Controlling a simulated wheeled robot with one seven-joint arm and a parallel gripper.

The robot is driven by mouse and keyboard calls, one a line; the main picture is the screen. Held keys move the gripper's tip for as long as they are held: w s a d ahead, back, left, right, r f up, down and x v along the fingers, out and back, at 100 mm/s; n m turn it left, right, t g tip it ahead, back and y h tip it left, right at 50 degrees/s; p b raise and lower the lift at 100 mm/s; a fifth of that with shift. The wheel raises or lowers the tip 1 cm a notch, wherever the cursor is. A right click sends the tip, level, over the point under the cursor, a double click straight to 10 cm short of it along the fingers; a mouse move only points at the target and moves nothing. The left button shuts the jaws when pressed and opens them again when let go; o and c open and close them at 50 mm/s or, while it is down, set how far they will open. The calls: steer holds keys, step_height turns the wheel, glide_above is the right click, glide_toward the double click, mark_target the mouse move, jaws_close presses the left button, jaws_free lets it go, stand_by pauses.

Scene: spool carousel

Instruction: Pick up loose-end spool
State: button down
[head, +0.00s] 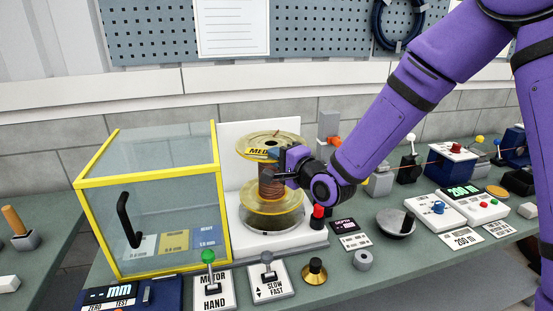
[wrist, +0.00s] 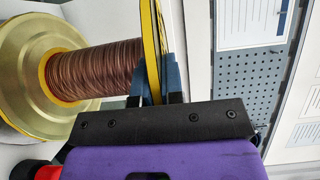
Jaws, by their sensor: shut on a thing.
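The spool (head: 271,185) has yellowish flanges and a core wound with copper-brown wire. It stands upright on the white stand in the head view, with a label on its top flange. In the wrist view its wound core (wrist: 95,70) lies sideways in the picture. My gripper (head: 287,165) reaches in from the right at the upper flange. In the wrist view the blue fingertips (wrist: 158,80) are shut on the yellow edge of that flange, one on each side. I cannot tell whether the spool's lower flange touches the stand. No loose wire end is clear to me.
A yellow-framed clear box (head: 150,200) with a black handle stands close left of the spool. A white back panel (head: 232,135) rises behind it. Levers (head: 208,257), a red-topped knob (head: 318,212) and a grey dish (head: 396,222) are on the green bench in front and right.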

steer(key=shift+a+r, duration=0.1)
steer(key=shift+r, duration=2.25)
steer(key=shift+r, duration=2.5)
steer(key=shift+r, duration=2.35)
